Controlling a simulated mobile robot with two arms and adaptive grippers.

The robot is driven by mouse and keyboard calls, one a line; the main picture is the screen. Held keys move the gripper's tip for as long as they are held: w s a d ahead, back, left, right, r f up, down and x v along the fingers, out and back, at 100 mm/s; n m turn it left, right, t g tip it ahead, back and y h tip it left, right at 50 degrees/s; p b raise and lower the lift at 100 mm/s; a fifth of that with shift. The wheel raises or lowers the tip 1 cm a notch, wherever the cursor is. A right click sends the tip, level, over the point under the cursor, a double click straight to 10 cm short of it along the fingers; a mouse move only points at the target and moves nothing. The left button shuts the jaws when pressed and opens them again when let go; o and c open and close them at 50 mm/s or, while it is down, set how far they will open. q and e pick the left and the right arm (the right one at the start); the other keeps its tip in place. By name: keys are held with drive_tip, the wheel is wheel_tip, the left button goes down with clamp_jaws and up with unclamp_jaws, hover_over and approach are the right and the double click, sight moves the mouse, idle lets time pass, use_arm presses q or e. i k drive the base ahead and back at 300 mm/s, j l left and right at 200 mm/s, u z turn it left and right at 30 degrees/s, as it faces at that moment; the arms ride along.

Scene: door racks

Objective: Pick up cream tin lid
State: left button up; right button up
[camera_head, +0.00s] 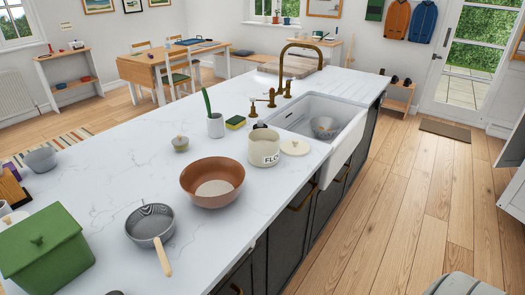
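The cream tin lid (294,148) is a small round cream disc. It lies on the white marble counter, close to the counter's sink-side edge. The open cream tin (264,150), with dark lettering partly reading "FLO", stands just left of the lid. Neither of my grippers can be made out in the head view. Nothing is seen touching the lid.
A brown bowl (212,183), a grey pan (150,224) with a wooden handle and a green lidded box (45,250) stand nearer on the counter (115,170). The white sink (345,140) holds a metal bowl (324,127).

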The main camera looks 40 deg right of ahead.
sight(293, 148)
drive_tip(key=z, duration=1.35)
drive_tip(key=i+l, duration=0.1)
drive_tip(key=i+l+z, duration=0.05)
drive_tip(key=i, duration=0.05)
